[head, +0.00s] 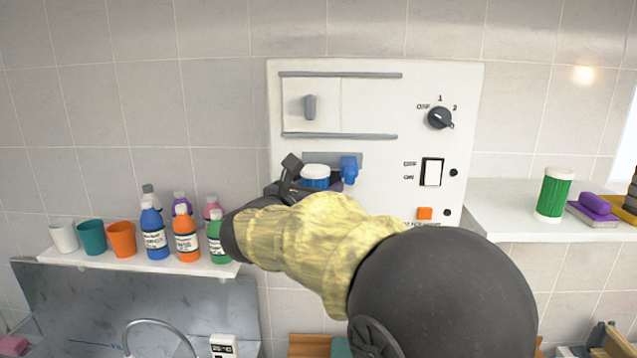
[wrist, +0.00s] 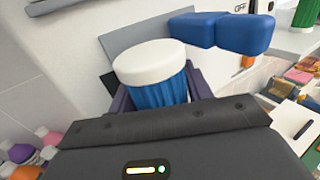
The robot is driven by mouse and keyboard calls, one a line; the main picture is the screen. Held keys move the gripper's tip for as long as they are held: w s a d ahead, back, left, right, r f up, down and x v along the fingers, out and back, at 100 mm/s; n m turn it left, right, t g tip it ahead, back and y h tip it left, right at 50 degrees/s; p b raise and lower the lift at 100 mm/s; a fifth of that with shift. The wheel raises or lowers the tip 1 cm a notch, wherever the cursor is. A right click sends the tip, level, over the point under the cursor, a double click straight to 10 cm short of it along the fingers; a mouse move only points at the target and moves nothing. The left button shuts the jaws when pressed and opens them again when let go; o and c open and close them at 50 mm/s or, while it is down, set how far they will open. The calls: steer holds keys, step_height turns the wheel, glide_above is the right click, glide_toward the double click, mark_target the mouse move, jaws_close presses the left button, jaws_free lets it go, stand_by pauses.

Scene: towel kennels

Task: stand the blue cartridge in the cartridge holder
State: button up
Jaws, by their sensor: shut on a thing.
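The blue cartridge (head: 316,183) has a ribbed blue body and a white cap. It stands nearly upright in front of the white wall panel (head: 375,105). My gripper (head: 318,187) is shut on it. In the wrist view the cartridge (wrist: 158,90) shows cap up, with dark purple pieces on both sides and its lower end hidden by my gripper's dark body. Behind it is a grey plate or recess (head: 335,157) in the panel, with a blue block-like part (head: 348,168) just right of the cap. I cannot make out the cartridge holder for certain; my arm hides the area below.
The panel carries a sliding cover (head: 310,105), a knob (head: 440,118), a rocker switch (head: 431,172) and an orange button (head: 424,213). Bottles and cups crowd the left shelf (head: 130,262). A green cartridge (head: 554,193) stands on the right shelf (head: 490,215).

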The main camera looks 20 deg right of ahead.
steer(key=shift+w+f+b, duration=0.1)
steer(key=shift+f+b, duration=1.15)
steer(key=shift+b, duration=0.4)
steer(key=o, duration=1)
steer(key=shift+c, duration=0.2)
steer(key=shift+o, duration=0.6)
steer(key=shift+s+d+r, duration=0.1)
steer(key=shift+s+d, duration=0.1)
steer(key=shift+a, duration=0.1)
